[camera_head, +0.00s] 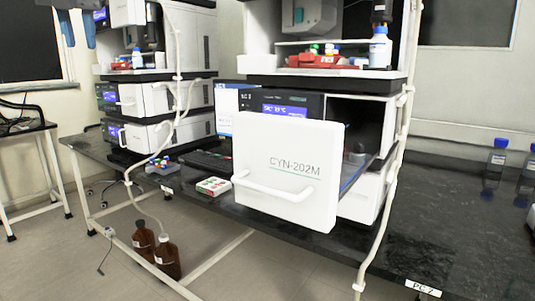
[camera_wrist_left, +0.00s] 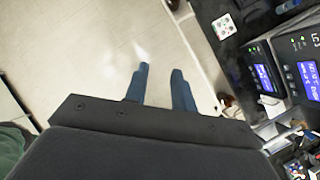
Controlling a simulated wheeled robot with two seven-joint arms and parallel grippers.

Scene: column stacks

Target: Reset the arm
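My left gripper (camera_head: 79,30) shows only in part at the top left edge of the head view, raised and well apart from the instruments. In the left wrist view its two blue fingers (camera_wrist_left: 160,71) stand apart with bare floor between them, so it is open and empty. Most of the left arm is out of view. My right gripper is in neither view. A white drawer front marked CYN-202M (camera_head: 288,172) stands pulled out from the near column stack (camera_head: 360,113), with a dark gap behind it. No gripper touches it.
The black bench (camera_head: 442,220) carries a second column stack (camera_head: 150,97) at the left and blue-capped bottles (camera_head: 497,157) at the right. A small white box (camera_head: 213,187) lies near the front edge. Brown bottles (camera_head: 167,258) stand on the floor. Tubes hang before the stacks.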

